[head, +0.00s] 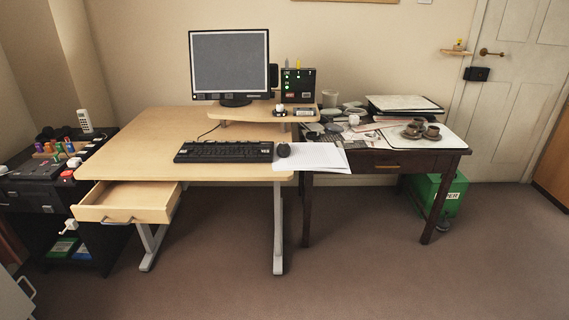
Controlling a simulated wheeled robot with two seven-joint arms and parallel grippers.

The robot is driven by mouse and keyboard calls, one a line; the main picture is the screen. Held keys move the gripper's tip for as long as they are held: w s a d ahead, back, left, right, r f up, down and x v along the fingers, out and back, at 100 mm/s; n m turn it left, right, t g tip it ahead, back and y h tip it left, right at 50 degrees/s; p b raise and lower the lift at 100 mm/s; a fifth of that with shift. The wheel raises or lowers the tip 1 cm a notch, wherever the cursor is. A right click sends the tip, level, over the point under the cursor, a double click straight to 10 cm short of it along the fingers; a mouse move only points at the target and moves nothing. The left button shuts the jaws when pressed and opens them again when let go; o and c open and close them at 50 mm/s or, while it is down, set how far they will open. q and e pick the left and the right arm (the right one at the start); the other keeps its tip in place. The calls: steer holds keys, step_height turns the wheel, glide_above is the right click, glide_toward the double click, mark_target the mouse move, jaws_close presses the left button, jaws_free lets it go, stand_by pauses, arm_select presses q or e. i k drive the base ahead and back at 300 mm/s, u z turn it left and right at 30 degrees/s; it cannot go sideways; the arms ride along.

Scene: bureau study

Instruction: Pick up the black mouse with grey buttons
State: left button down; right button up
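A dark computer mouse (283,150) lies on the light wooden desk (150,145), just right of the black keyboard (224,152) and at the left edge of some white lined paper (318,157). It is too small in the head view to tell its button colour. Neither of my grippers shows in the head view.
A monitor (229,64) stands on a raised shelf at the back of the desk. An open drawer (124,203) juts out at the front left. A darker table (394,160) on the right holds papers and cups. The floor (345,285) in front is clear.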

mark_target(283, 149)
steer(key=z, duration=0.8)
steer(key=i, duration=1.7)
steer(key=u, duration=0.35)
